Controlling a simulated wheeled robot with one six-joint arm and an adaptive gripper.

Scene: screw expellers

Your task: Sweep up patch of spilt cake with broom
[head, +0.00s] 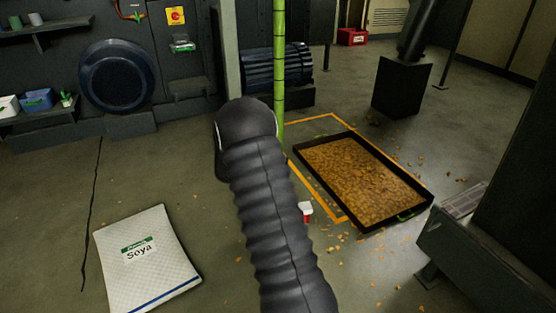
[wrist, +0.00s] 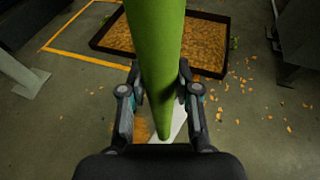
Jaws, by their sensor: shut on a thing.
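My gripper (wrist: 158,78) is shut on the green broom handle (wrist: 155,35), which runs between its two fingers in the wrist view. In the head view the green handle (head: 279,70) stands upright behind my dark ribbed arm, which hides the gripper and the lower handle. Spilt cake pieces (head: 378,268) lie scattered on the floor in front of the tray and to its right; they also show in the wrist view (wrist: 240,100). An orange-brown patch (wrist: 141,130) shows beside the left finger, partly hidden. The broom's head cannot be made out clearly.
A black tray (head: 385,229) full of brown cake lies partly inside an orange floor outline (head: 330,117). A white Soya sack (head: 155,276) lies at front left. A grey machine (head: 470,255) stands at right. A small red-and-white thing (head: 306,210) shows beside my arm.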

